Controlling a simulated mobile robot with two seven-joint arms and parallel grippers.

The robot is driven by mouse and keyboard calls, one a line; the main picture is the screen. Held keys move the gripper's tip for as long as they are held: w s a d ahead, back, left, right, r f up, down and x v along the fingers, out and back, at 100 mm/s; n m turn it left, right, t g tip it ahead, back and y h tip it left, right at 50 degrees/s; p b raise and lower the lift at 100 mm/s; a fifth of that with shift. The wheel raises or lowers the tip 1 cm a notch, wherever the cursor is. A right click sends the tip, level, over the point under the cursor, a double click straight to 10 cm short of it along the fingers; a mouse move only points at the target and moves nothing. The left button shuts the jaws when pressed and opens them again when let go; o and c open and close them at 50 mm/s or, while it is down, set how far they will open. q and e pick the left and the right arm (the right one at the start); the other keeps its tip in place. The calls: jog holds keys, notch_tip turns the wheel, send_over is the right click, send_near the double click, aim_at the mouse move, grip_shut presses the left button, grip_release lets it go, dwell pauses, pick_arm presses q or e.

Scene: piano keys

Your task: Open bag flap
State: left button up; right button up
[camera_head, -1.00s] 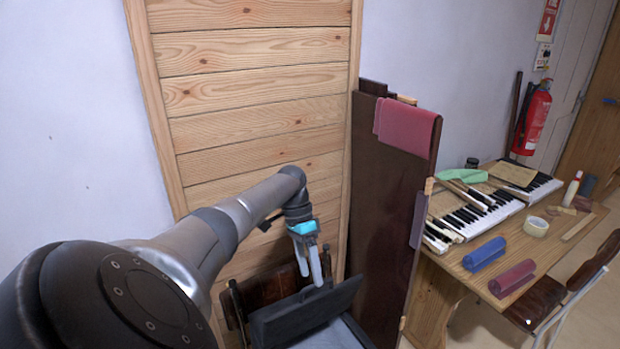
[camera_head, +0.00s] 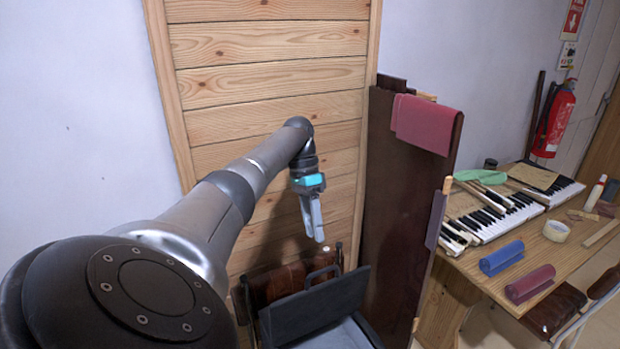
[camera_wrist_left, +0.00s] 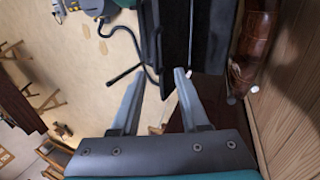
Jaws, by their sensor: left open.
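The bag is dark grey-black, with its flap (camera_head: 322,308) raised at a slant and a paler grey-blue inner part (camera_head: 335,336) visible in front of it. It is at the bottom of the head view, whose lower edge cuts it off. My left gripper (camera_head: 316,234) is open and empty, pointing down above the flap, apart from it. In the left wrist view the open fingers (camera_wrist_left: 159,74) have nothing between them, and dark panels, probably the bag, show beyond them (camera_wrist_left: 212,38). My right gripper is not in view.
A brown leather chair back (camera_head: 285,283) stands behind the bag. Tall dark boards (camera_head: 395,200) with a red cloth (camera_head: 425,122) lean close on the right. A wooden panel wall (camera_head: 265,85) is behind. A table with piano keys (camera_head: 490,220) is farther right.

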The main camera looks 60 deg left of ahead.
pick_arm(q)
jog(key=shift+v, duration=2.6)
